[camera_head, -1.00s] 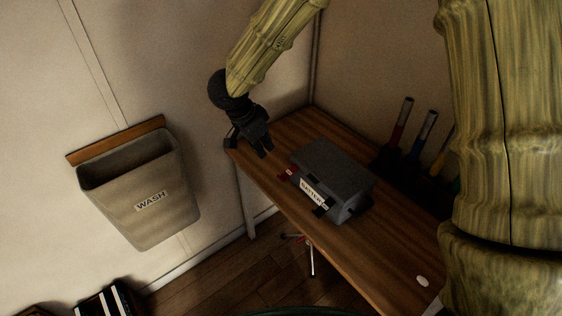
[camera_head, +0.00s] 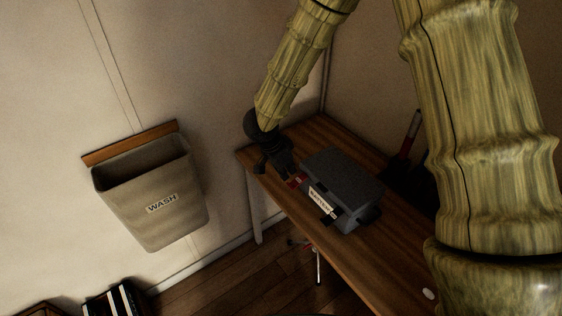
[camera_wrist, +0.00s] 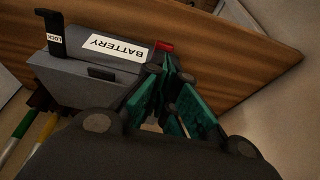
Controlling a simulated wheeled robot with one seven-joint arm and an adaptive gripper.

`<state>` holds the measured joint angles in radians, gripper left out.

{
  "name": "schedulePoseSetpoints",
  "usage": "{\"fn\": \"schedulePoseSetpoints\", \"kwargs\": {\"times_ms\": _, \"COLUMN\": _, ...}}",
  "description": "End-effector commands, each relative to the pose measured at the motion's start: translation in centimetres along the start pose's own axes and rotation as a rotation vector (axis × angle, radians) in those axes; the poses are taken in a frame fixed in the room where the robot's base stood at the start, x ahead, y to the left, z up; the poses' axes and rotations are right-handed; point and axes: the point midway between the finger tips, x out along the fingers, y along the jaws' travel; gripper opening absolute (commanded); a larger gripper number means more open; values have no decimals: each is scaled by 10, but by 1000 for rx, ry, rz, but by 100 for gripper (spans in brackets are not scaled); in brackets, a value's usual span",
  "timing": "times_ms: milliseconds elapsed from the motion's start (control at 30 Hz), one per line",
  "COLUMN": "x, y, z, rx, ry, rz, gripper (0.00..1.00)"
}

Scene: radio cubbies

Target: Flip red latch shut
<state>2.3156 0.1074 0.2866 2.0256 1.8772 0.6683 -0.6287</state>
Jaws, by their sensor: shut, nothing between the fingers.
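The grey battery box (camera_head: 343,185) stands on the wooden table, with a white label on its front. The small red latch (camera_head: 297,181) is at the box's left front corner. It also shows in the wrist view (camera_wrist: 165,46), at the end of the "BATTERY" label, partly hidden by my fingers. I cannot tell its exact angle. A black latch marked "LOCK" (camera_wrist: 54,34) is at the other end of the label. My gripper (camera_head: 286,176) is shut and empty, right beside the red latch; I cannot tell whether they touch. My fingers (camera_wrist: 170,72) also show in the wrist view.
The wooden table (camera_head: 375,264) has clear room in front of the box. A grey bin marked "WASH" (camera_head: 155,205) hangs on the wall at left. A small white object (camera_head: 429,294) lies near the table's front right.

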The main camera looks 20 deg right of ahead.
Motion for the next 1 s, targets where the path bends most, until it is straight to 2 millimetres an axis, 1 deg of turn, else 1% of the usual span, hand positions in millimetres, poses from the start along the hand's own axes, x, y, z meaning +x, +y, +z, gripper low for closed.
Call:
{"fn": "schedulePoseSetpoints", "kwargs": {"times_ms": 33, "x": 8, "y": 0, "z": 1, "rx": -2, "ry": 1, "rz": 2, "gripper": 0}}
{"fn": "schedulePoseSetpoints", "kwargs": {"times_ms": 200, "x": 30, "y": 0, "z": 0, "rx": -2, "ry": 1, "rz": 0, "gripper": 0}}
{"fn": "schedulePoseSetpoints", "kwargs": {"times_ms": 400, "x": 46, "y": -1, "z": 0, "rx": 0, "ry": 1, "rz": -2, "gripper": 0}}
{"fn": "schedulePoseSetpoints", "kwargs": {"times_ms": 533, "x": 50, "y": -1, "z": 0, "rx": 0, "ry": 0, "rz": -3, "gripper": 0}}
{"fn": "schedulePoseSetpoints", "kwargs": {"times_ms": 800, "x": 50, "y": -1, "z": 1, "rx": 0, "ry": 0, "rz": -3, "gripper": 0}}
{"fn": "schedulePoseSetpoints", "kwargs": {"times_ms": 833, "x": 48, "y": -3, "z": 5, "rx": -1, "ry": 0, "rz": -3, "gripper": 0}}
{"fn": "schedulePoseSetpoints", "kwargs": {"times_ms": 1000, "x": 51, "y": 0, "z": 1, "rx": 2, "ry": 12, "rz": -1, "gripper": 0}}
